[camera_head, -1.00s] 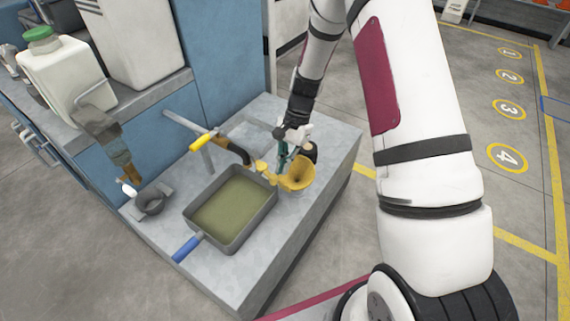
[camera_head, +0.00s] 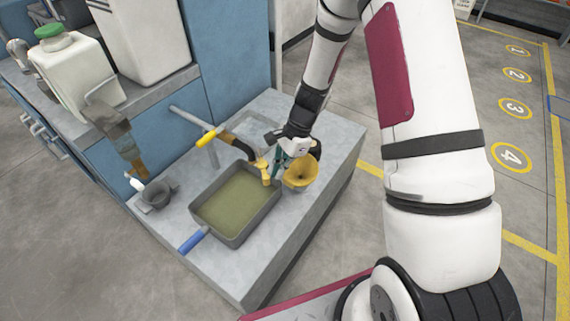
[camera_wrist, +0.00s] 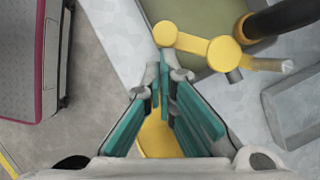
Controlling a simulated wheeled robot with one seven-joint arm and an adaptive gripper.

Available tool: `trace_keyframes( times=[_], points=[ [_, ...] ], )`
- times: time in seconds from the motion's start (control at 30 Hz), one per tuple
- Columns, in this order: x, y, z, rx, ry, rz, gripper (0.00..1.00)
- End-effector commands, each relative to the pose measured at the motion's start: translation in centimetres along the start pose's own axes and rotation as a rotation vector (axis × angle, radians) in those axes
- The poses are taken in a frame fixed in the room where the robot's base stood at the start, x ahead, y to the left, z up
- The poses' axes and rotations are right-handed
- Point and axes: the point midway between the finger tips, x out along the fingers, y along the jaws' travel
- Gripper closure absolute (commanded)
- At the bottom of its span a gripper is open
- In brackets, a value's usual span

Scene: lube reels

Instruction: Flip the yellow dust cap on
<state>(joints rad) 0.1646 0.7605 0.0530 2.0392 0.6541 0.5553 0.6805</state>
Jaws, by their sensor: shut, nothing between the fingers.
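The yellow dust cap (camera_wrist: 165,34) is a round-ended piece joined by a short yellow arm to a yellow fitting (camera_wrist: 224,54) at the end of the dark hose (camera_wrist: 290,16). The cap looks swung out to the side of the fitting, over the pan's edge. In the head view the cap (camera_head: 266,180) is small and partly hard to make out beside my gripper (camera_head: 274,168). In the wrist view my gripper (camera_wrist: 165,76) is shut and empty, its tips just below the cap. I cannot tell whether they touch it.
A small dark cup (camera_head: 157,194) and another nozzle (camera_head: 130,152) are at left.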

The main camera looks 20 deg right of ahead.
Motion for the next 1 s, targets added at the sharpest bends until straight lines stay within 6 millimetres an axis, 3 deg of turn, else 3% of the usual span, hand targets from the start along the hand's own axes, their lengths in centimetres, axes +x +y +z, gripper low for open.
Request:
trace_keyframes(
  times=[0.7, 1.0],
  points=[
    [2.4, -0.9, 5.6, 0.596, 0.0, -0.239, 1.0],
    [2.2, -1.0, 5.5, 0.594, 0.0, -0.238, 1.0]
  ],
)
